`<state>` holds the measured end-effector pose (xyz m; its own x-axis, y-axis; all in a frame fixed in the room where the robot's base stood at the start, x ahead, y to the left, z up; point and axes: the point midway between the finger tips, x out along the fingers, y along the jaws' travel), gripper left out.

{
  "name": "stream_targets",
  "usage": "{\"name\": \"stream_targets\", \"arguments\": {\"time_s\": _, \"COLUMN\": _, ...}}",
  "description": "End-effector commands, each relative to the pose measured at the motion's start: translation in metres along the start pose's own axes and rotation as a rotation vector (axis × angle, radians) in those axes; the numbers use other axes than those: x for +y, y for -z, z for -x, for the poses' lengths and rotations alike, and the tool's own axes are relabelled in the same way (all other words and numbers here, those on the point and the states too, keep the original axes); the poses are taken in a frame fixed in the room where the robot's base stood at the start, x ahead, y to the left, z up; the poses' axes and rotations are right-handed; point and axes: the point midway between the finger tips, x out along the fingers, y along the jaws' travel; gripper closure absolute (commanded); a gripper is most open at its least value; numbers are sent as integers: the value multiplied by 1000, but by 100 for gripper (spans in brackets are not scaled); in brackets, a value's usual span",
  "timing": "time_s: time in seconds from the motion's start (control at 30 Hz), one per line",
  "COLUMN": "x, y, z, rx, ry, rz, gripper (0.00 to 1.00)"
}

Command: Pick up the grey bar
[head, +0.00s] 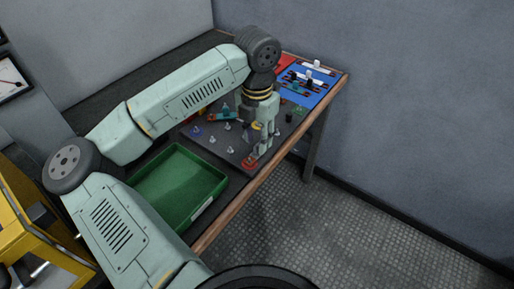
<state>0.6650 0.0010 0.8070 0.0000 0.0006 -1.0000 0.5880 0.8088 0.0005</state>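My gripper (257,157) points down over the front right part of a dark grey board (235,160) on the bench. Its fingertips are close to a small red piece (249,163) at the board's front edge. The fingers are small and seen at an angle, so I cannot tell whether they are open or hold anything. I cannot single out the grey bar with certainty. Several small pale grey pieces stand on the board, and my gripper and wrist hide part of it.
A green tray (218,186), empty, lies left of the board. The bench has a wooden front edge (232,208); a wall stands behind.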

Motion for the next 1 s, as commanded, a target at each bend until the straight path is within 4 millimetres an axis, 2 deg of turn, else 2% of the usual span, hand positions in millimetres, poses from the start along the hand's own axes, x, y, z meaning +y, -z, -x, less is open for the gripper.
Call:
{"name": "stream_targets", "arguments": {"time_s": 0.2, "x": -1, "y": 2, "z": -27, "rx": 0, "ry": 2, "rz": 1, "gripper": 68}}
{"name": "stream_targets", "arguments": {"time_s": 0.47, "x": -1, "y": 1, "z": -32, "rx": -1, "ry": 0, "rz": 0, "gripper": 68}}
{"name": "stream_targets", "arguments": {"time_s": 1.0, "x": -1, "y": 1, "z": -31, "rx": -1, "ry": 0, "rz": 0, "gripper": 100}}
